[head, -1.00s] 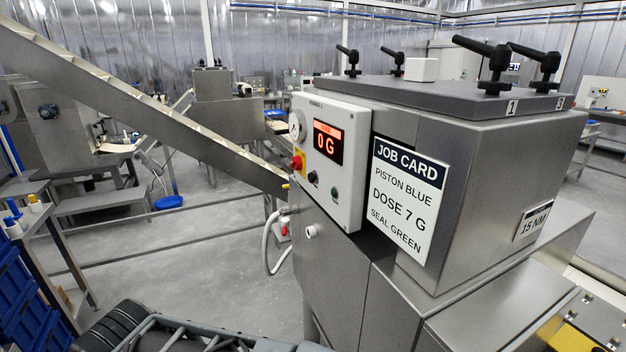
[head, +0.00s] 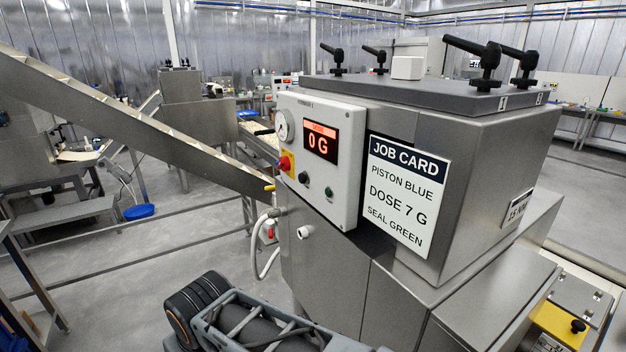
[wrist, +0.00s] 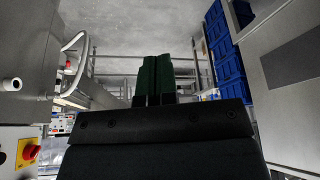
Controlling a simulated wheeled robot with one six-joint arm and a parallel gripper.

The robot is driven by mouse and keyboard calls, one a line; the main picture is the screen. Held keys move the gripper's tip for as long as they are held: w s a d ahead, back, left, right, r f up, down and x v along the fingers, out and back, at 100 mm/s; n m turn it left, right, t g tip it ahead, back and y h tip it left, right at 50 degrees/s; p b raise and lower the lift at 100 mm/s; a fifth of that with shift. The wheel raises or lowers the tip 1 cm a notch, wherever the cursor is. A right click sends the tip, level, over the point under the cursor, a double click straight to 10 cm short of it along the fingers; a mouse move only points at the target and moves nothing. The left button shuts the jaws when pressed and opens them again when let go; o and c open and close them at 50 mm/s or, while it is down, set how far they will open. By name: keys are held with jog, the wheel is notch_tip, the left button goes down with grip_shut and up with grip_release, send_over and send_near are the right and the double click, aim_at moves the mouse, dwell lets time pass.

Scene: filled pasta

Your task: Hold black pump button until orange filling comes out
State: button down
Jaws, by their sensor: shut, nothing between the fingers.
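The black button (head: 304,177) sits on the white control panel (head: 345,150) of the steel machine, below a red display (head: 321,142) reading 0 G. A green button (head: 328,191) is to its lower right. My gripper (wrist: 155,62) shows in the wrist view with its dark green fingers closed together and empty. It points at open floor, apart from the panel. A yellow plate with a red knob (wrist: 28,152) shows at that view's lower left; the black button cannot be made out there. No orange filling is visible.
A job card (head: 403,195) reads Dose 7 G. Black clamp handles (head: 488,62) stand on the machine's lid. A sloping conveyor (head: 130,120) meets the machine from the left. Blue crates (wrist: 228,60) stand at the right in the wrist view.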

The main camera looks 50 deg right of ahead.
jog(key=w+d+r+m+t+h, duration=0.1)
jog(key=w+d+r+m+t, duration=0.15)
jog(key=w, duration=0.45)
jog(key=w+d+r+m+t+h, duration=0.1)
jog(key=w+d+r+m+t, duration=0.1)
jog(key=w+d+m+t, duration=0.3)
jog(key=w+d+r+m+t+h, duration=0.1)
jog(key=w+d+r+m, duration=0.15)
jog(key=w, duration=0.55)
jog(key=d+r+m+g+h, duration=0.1)
jog(key=d+m+g+h, duration=0.1)
jog(key=d+m+h, duration=0.5)
jog(key=d+r+m+g+h+b, duration=0.1)
jog(key=d+m+h, duration=0.7)
jog(key=d, duration=0.8)
jog(key=shift+s+d+r+g+h, duration=0.35)
jog(key=shift+s+r+g+h, duration=0.25)
jog(key=shift+g, duration=0.45)
jog(key=shift+w+d+r, duration=0.1)
jog(key=shift+d+r, duration=0.05)
